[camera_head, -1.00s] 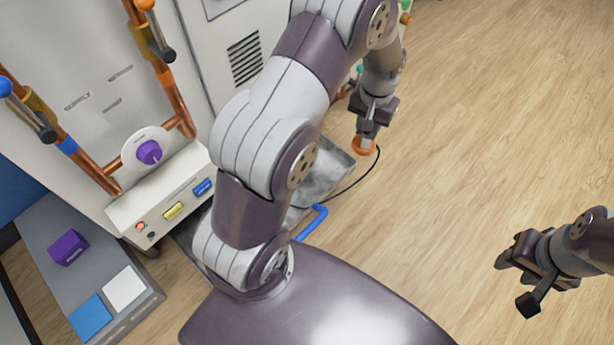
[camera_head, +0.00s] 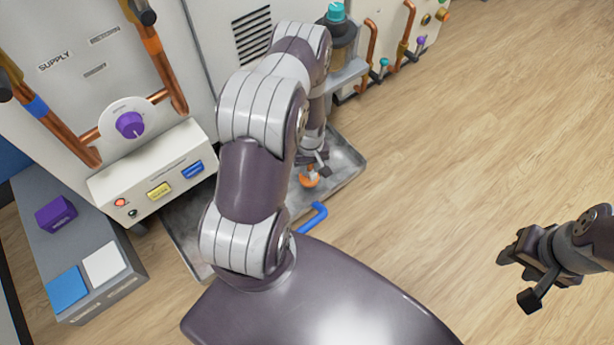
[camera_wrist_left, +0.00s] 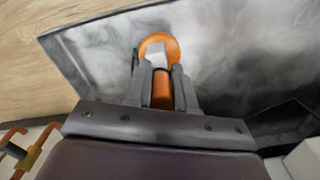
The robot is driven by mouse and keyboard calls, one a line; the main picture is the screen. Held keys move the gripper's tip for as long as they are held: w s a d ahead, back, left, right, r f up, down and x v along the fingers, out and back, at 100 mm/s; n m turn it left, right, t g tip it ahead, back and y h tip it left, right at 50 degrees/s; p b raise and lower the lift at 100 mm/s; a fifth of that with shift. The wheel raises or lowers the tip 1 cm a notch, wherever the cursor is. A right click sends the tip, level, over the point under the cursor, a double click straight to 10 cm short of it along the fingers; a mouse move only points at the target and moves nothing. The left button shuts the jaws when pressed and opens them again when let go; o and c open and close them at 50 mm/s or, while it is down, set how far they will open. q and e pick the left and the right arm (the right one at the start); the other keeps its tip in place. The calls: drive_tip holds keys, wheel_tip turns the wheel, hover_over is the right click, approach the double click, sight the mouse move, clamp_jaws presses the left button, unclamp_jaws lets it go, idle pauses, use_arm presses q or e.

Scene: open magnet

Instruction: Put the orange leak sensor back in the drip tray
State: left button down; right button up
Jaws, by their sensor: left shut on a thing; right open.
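The orange leak sensor (camera_head: 309,178) is in my left gripper (camera_head: 314,166), which is shut on it. In the left wrist view the round orange sensor (camera_wrist_left: 158,46) shows between the fingers (camera_wrist_left: 160,80), over the grey metal of the drip tray (camera_wrist_left: 225,50). In the head view the drip tray (camera_head: 345,165) is a shallow grey pan on the floor, and the sensor appears within its outline. I cannot tell whether the sensor touches the tray bottom. My left arm hides the tray's middle. My right gripper (camera_head: 522,272) is open and empty at the right, above the floor.
The cabinet's control box (camera_head: 150,180) stands left of the tray. A grey bench (camera_head: 85,255) with a purple block (camera_head: 56,214) is at the far left. The wooden floor (camera_head: 450,150) at right is clear.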

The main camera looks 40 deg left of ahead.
use_arm(q)
drive_tip(key=shift+w+a+f, duration=0.3)
drive_tip(key=shift+a+f, duration=0.2)
drive_tip(key=shift+a, duration=0.05)
drive_tip(key=shift+a+f+b, duration=0.15)
drive_tip(key=shift+f+b, duration=0.05)
drive_tip(key=shift+b, duration=0.1)
wheel_tip(320, 180, down, 4)
drive_tip(key=b, duration=0.2)
drive_tip(key=shift+b, duration=0.4)
drive_tip(key=shift+r, duration=0.3)
drive_tip(key=shift+f, duration=0.1)
use_arm(e)
wheel_tip(320, 180, down, 4)
drive_tip(key=shift+r, duration=0.1)
use_arm(q)
drive_tip(key=c, duration=0.9)
unclamp_jaws()
drive_tip(key=shift+c, duration=0.2)
